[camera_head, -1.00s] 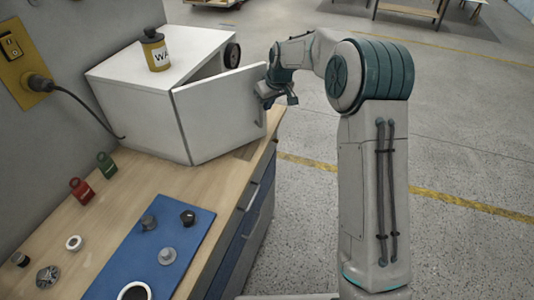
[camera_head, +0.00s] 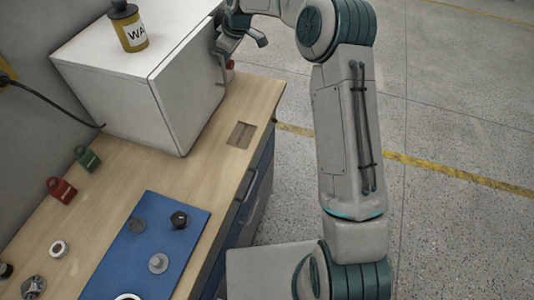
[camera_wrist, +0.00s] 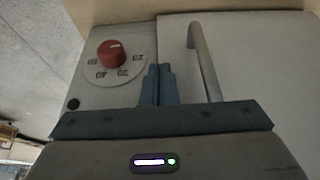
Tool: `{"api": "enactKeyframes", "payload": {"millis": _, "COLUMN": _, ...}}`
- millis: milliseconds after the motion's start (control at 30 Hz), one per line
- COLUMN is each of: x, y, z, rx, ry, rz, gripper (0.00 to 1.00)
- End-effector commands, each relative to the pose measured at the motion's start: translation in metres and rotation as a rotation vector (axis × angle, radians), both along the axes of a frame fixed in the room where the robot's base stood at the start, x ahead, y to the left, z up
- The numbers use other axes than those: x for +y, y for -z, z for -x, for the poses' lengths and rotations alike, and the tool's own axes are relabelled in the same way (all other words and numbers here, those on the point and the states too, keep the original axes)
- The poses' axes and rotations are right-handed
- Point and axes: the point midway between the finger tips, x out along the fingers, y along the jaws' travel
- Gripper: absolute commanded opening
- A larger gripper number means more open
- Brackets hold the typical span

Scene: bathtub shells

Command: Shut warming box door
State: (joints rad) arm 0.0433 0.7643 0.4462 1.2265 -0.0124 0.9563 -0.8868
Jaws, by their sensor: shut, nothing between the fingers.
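The warming box (camera_head: 110,75) is a white box on the wooden bench. Its door (camera_head: 190,95) lies against the front, looking flush or almost so; a thin dark seam shows along the top edge. The bar handle (camera_head: 221,72) is near the door's free side. In the wrist view the door (camera_wrist: 260,65) is a pale panel with the curved handle (camera_wrist: 205,62). My gripper (camera_head: 222,46) is at the door's free side, partly hidden by its own wrist. In the wrist view its fingers (camera_wrist: 159,84) are together and empty, beside the handle near the door's edge; contact cannot be told.
A control panel with a red knob (camera_wrist: 111,53) adjoins the door. A yellow bottle (camera_head: 128,28) stands on the box. A blue mat (camera_head: 150,235) with small parts and red (camera_head: 62,190) and green (camera_head: 87,158) items are on the bench. Floor to the right is open.

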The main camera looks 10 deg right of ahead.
Motion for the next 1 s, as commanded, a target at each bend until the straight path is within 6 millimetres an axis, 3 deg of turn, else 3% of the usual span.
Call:
{"api": "enactKeyframes", "payload": {"millis": 633, "x": 0.008, "y": 0.000, "z": 0.004, "rx": -0.003, "ry": -0.022, "rz": -0.006, "gripper": 0.00}}
{"api": "enactKeyframes", "payload": {"millis": 867, "x": -0.027, "y": 0.003, "z": 0.014, "rx": -0.003, "ry": -0.022, "rz": -0.001, "gripper": 0.00}}
{"api": "enactKeyframes", "payload": {"millis": 1000, "x": -0.039, "y": -0.029, "z": 0.019, "rx": -0.007, "ry": -0.023, "rz": 0.000, "gripper": 0.00}}
